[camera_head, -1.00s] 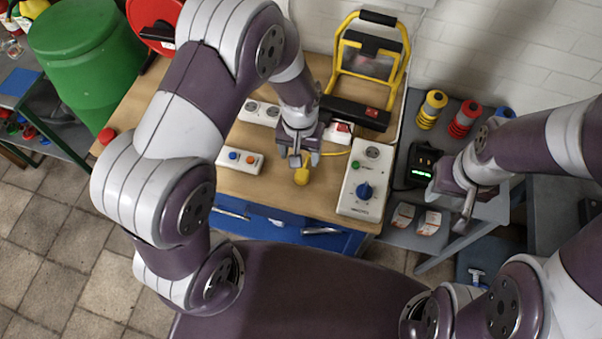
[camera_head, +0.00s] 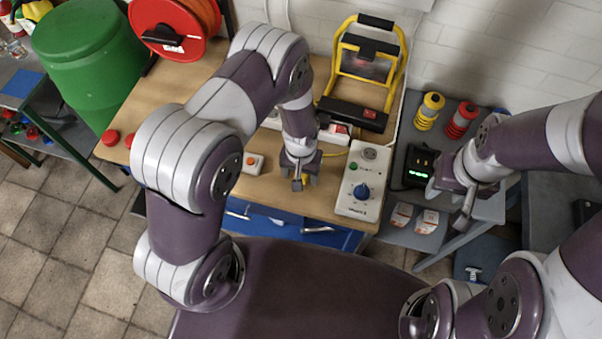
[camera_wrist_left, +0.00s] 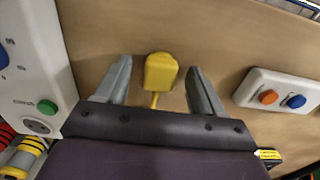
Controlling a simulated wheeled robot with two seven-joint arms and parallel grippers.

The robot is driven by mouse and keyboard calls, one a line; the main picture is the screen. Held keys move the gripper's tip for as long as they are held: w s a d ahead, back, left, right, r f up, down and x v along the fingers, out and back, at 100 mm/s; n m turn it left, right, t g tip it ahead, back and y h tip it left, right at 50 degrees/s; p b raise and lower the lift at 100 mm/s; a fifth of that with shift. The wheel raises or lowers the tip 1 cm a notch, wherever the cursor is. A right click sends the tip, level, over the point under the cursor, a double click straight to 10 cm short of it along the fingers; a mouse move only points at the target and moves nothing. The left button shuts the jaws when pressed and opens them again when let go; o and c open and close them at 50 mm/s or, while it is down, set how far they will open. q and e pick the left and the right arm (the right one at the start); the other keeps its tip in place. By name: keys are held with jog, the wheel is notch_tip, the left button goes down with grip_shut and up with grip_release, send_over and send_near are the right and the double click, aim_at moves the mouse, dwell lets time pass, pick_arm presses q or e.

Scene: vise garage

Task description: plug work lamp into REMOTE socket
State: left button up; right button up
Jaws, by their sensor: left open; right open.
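The yellow work lamp (camera_head: 371,66) stands at the back of the bench. Its yellow plug (camera_wrist_left: 160,73) lies on the bench, with its cord running toward my gripper in the left wrist view. My left gripper (camera_head: 298,184) is open; in the left wrist view its fingers (camera_wrist_left: 157,88) are on either side of the plug, apart from it. In the head view the gripper hides most of the plug. A white control box (camera_head: 361,184) with a socket (camera_head: 370,153), a green button and a blue knob stands to the right. My right gripper (camera_head: 465,206) is open and empty over the grey side table.
A small box with an orange and a blue button (camera_wrist_left: 282,92) is beside the plug. A white socket strip (camera_head: 272,119) is partly behind my left arm. A charger (camera_head: 421,167) and yellow and red springs stand on the grey table. A green barrel (camera_head: 88,62) is at left.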

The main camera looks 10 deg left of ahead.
pick_arm(q)
jog(key=shift+f, duration=0.15)
jog(key=c, duration=1.1)
jog(key=shift+r+b, duration=0.3)
jog(key=shift+r, duration=0.3)
jog(key=r, duration=0.1)
jog(key=r+b, duration=0.1)
jog(key=r, duration=0.1)
jog(key=shift+w+d, duration=0.1)
jog(key=shift+d, duration=0.1)
jog(key=d+r+b, duration=0.1)
jog(key=d+r, duration=0.1)
jog(key=d, duration=0.1)
jog(key=w+d+r+b, duration=0.1)
jog(key=d+r, duration=0.1)
jog(key=d, duration=0.2)
jog(key=w+d+r, duration=0.1)
jog(key=d+r, duration=0.2)
jog(key=d, duration=0.1)
jog(key=shift+w+b, duration=0.15)
jog(key=shift+b, duration=0.25)
